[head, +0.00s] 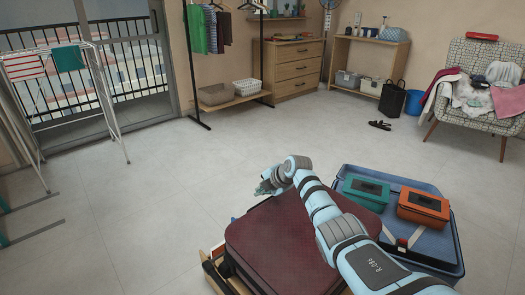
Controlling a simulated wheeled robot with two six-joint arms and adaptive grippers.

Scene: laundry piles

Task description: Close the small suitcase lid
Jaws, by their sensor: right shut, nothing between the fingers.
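A dark red textured suitcase panel (275,240) lies low in the front middle, looking broad and nearly flat. Just right of it is an open blue suitcase shell (445,240) with a green box (366,190) and an orange box (423,206) on it. I cannot tell whether the red panel and blue shell belong to one suitcase. My right arm crosses over both and hides part of them. My right gripper (264,187) is shut and empty near the far edge of the red panel; contact is unclear. My left gripper is out of view.
A drying rack (75,75) stands at the left by the balcony door. A patterned armchair (470,105) piled with clothes is at the right. Dark sandals (379,125) lie on the floor. The tiled floor (200,165) beyond the suitcase is mostly clear.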

